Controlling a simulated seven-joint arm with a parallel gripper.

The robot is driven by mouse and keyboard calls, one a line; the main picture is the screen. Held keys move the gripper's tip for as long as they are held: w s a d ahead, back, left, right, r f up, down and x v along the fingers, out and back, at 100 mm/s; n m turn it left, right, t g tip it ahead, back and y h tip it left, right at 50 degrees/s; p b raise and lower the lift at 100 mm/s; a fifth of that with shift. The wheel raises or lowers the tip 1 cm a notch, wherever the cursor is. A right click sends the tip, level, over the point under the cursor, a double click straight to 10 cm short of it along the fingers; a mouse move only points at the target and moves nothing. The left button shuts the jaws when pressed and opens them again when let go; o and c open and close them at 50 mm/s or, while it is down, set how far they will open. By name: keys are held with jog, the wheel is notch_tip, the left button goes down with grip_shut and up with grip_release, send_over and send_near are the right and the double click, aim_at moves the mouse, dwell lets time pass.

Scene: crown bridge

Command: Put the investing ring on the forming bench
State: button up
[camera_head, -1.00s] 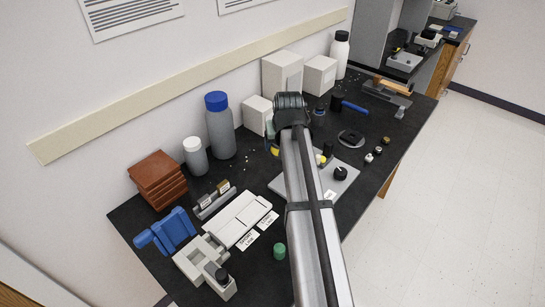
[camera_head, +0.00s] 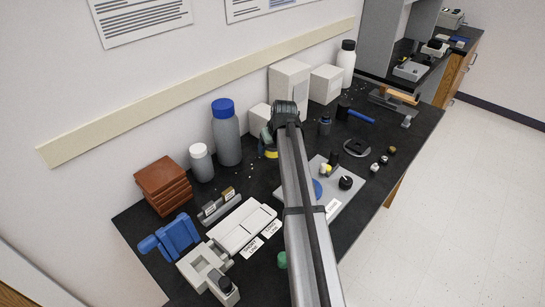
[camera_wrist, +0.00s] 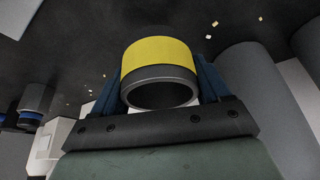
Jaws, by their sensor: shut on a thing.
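The investing ring (camera_wrist: 160,55), a dark cylinder with a yellow band, is between the blue fingers of my gripper (camera_wrist: 160,76) in the wrist view. My gripper is shut on it, and its open dark end faces the camera. In the head view a small yellow part of the ring (camera_head: 271,154) shows left of my arm, near the back of the black worktop. A grey flat plate with a blue disc and a black knob, which looks like the forming bench (camera_head: 350,200), lies to its right, partly hidden by my arm.
A blue-capped bottle (camera_head: 226,140) and white boxes (camera_head: 289,82) stand along the wall near my gripper. White trays (camera_head: 242,226), brown blocks (camera_head: 163,186) and a blue clamp-like tool (camera_head: 172,238) are at the left. Small cylinders (camera_head: 384,160) stand right of the grey plate.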

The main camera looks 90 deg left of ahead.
aim_at(272, 163)
jog(key=shift+f, duration=2.2)
jog(key=shift+f, duration=0.15)
jog(key=o, duration=1.1)
jog(key=v, duration=1.2)
